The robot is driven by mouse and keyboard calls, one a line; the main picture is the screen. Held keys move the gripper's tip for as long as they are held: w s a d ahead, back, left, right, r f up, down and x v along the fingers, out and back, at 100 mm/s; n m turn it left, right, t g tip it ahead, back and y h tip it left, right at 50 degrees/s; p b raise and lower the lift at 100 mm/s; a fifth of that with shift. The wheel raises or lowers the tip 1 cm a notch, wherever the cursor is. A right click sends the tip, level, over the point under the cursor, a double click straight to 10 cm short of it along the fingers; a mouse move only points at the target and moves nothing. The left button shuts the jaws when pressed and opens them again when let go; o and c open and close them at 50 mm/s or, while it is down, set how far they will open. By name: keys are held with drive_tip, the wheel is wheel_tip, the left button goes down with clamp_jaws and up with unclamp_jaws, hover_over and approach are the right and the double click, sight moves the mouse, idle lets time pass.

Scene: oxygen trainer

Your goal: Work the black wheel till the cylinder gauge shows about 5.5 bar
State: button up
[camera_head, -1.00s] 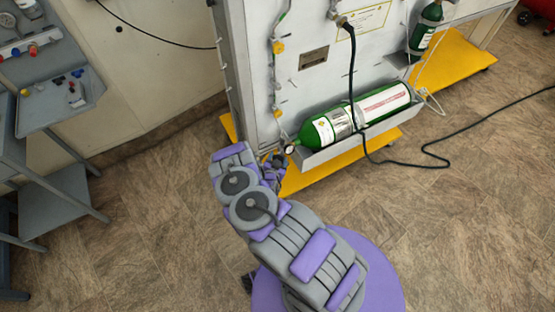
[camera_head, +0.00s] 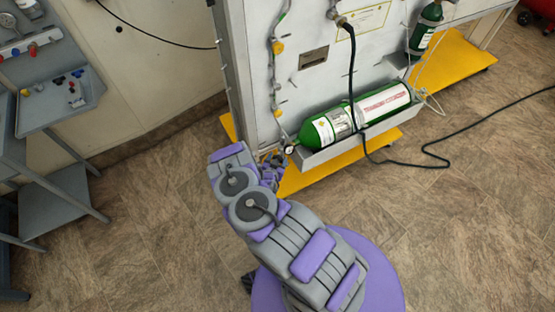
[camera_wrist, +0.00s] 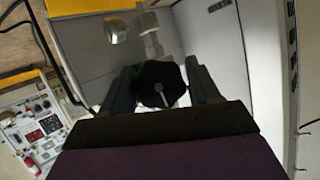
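The black wheel (camera_wrist: 160,84) is in the middle of the wrist view, face toward the camera, with a light spoke or stem at its centre. My gripper (camera_wrist: 163,88) has one finger on each side of it and appears shut on its rim. In the head view, my gripper (camera_head: 271,168) is small and partly hidden by my arm, at the left end of the green cylinder (camera_head: 322,131). A small round cylinder gauge (camera_head: 289,149) sits by that end; its reading is too small to make out.
The cylinder lies in a grey tray (camera_head: 352,143) on the panel, above a yellow base (camera_head: 335,166). A black hose (camera_head: 352,80) hangs in front of the cylinder and runs across the floor. A grey workbench (camera_head: 60,103) stands at the left.

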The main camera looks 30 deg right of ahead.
drive_tip(key=o, duration=0.3)
drive_tip(key=p+v, duration=0.2)
drive_tip(key=v, duration=1.5)
drive_tip(key=shift+a+r, duration=0.2)
